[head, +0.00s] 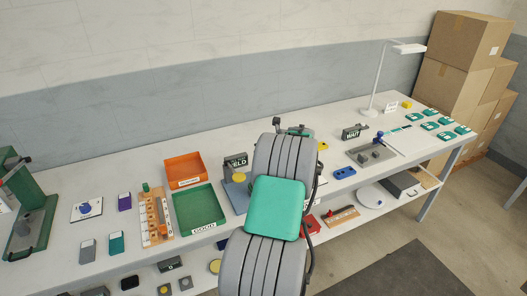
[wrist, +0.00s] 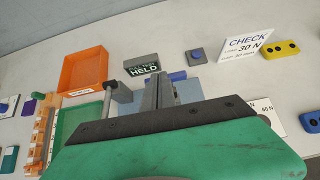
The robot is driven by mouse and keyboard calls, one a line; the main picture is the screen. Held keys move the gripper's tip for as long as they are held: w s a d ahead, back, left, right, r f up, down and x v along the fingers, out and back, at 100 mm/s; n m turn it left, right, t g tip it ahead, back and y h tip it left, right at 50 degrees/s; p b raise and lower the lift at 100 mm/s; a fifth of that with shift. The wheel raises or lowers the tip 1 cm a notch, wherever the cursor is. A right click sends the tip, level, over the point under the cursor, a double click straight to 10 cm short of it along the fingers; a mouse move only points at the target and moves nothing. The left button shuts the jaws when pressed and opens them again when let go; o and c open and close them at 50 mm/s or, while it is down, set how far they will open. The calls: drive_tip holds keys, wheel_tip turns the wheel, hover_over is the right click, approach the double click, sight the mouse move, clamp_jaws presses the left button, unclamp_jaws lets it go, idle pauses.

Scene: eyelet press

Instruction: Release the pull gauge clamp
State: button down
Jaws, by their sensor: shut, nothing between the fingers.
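The pull gauge stands at mid bench, with a dark HELD sign (head: 236,160) behind it. In the head view its grey-blue base (head: 234,197) and a yellow disc (head: 239,177) show left of my arm. In the wrist view the sign (wrist: 142,67) stands behind the light blue base (wrist: 125,97), and a grey post with a round top (wrist: 108,97) rises at the left. I cannot tell for certain which part is the clamp. My gripper (wrist: 165,88) is shut and empty, over or close in front of the gauge. My green hand hides the gauge's near side.
An orange tray (head: 186,165) and a green tray (head: 200,228) lie to the left. A grey fixture (head: 383,150) with a WAIT sign (head: 354,132) stands farther right.

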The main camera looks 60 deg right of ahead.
drive_tip(key=shift+w+d+r, duration=0.1)
drive_tip(key=shift+w+r, duration=0.5)
drive_tip(key=shift+r, duration=0.1)
drive_tip(key=shift+s+r, duration=0.1)
drive_tip(key=shift+w+d+r+p, duration=0.1)
drive_tip(key=shift+w+d+p, duration=0.1)
drive_tip(key=shift+w+p, duration=0.2)
drive_tip(key=shift+w+d+p, duration=0.2)
drive_tip(key=shift+w+p, duration=0.05)
drive_tip(key=shift+w, duration=0.25)
wheel_tip(320, 180, up, 8)
drive_tip(key=shift+d, duration=0.35)
